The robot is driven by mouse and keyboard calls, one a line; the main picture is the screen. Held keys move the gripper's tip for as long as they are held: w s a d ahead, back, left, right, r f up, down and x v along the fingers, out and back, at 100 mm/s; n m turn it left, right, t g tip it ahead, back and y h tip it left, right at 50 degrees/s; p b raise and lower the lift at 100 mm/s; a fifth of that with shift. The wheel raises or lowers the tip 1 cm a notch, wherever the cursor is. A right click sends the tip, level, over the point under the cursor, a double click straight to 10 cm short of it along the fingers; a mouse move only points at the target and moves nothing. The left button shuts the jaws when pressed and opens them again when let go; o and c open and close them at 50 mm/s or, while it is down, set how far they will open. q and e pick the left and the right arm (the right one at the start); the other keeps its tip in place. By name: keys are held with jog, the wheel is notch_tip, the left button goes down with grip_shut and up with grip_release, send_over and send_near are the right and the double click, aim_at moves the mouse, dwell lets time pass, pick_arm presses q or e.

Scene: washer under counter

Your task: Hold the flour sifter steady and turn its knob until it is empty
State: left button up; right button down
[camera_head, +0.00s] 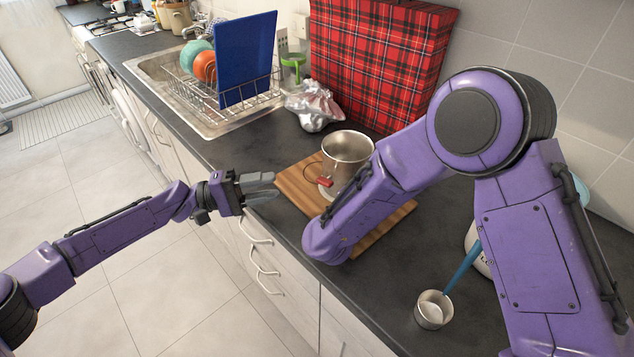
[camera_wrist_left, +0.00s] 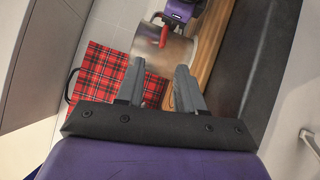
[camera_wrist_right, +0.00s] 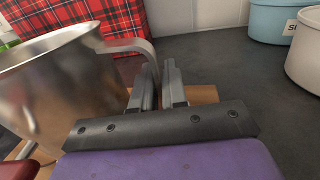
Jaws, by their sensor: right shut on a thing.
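The metal flour sifter (camera_head: 347,150) is over the wooden board (camera_head: 290,190) on the counter. Its wire crank ends in a red knob (camera_head: 324,182), facing my left gripper. My left gripper (camera_head: 268,185) is open and empty, short of the knob, at the counter's front edge. In the left wrist view the red knob (camera_wrist_left: 163,36) and sifter (camera_wrist_left: 172,52) lie beyond its parted fingers (camera_wrist_left: 160,82). My right gripper (camera_wrist_right: 158,78) is shut on the sifter's handle (camera_wrist_right: 130,46). In the head view my right arm hides that grip. The sifter's inside is too unclear to judge.
A metal scoop (camera_head: 433,312) with a blue handle sits at the front right. A red tartan bag (camera_head: 375,60), crumpled foil (camera_head: 314,105) and a dish rack with a blue board (camera_head: 246,60) stand behind. Lidded containers are at the right (camera_wrist_right: 285,18). Free floor lies left of the counter.

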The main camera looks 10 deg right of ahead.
aim_at(319, 183)
pick_arm(q)
jog(key=shift+s+a+f+m+g, duration=0.1)
jog(key=shift+a+f+m+g, duration=0.15)
jog(key=shift+m+g, duration=0.2)
jog(key=shift+s+d+m, duration=0.1)
jog(key=shift+d+m, duration=0.15)
jog(key=shift+d, duration=0.1)
jog(key=d, duration=0.3)
jog(key=s+d, duration=0.1)
jog(key=d, duration=0.3)
jog(key=d+r, duration=0.1)
jog(key=d, duration=0.3)
jog(key=shift+s, duration=0.2)
grip_shut()
